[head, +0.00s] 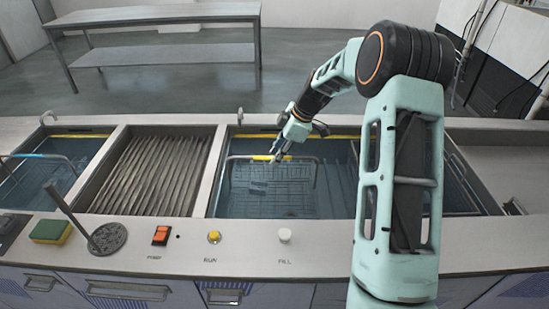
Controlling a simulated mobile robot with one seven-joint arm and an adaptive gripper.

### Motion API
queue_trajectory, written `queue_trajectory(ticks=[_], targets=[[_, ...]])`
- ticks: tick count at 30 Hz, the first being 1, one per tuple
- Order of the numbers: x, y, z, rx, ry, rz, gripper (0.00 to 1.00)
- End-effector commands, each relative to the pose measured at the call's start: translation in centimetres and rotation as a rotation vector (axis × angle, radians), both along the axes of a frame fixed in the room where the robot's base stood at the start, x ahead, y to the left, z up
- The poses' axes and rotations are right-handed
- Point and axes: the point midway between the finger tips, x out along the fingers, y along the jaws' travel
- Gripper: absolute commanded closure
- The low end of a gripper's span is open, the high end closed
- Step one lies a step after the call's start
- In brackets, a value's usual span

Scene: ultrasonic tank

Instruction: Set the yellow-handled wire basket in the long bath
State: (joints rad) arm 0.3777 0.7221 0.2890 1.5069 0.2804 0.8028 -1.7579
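The wire basket (244,180) has a tall bail with a yellow grip (262,157). It is inside the outline of the long bath (213,190), with a small bluish piece showing through its mesh. I cannot tell whether it rests on the bottom or hangs. My gripper (277,155) points down at the right part of the yellow grip and seems to touch it. Its fingers are too small and overlapped to show whether they are closed around it. My arm hides the right part of the bath.
A ribbed drainboard (160,170) lies left of the long bath. A smaller bath (75,147) at far left holds a blue-handled basket (40,156). The front ledge has a sponge (51,231), a round mesh strainer (107,238), an orange switch (161,235) and knobs.

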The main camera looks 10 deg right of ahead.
Motion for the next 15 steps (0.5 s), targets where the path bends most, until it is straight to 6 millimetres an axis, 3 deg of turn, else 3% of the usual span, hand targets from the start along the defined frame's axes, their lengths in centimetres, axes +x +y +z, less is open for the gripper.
queue_trajectory(ticks=[9, 15], targets=[[-1.4, -2.5, 6.3, -0.001, -0.003, -0.002, 0.74], [-1.9, -3.4, 8.7, -0.001, -0.002, -0.001, 0.74]])
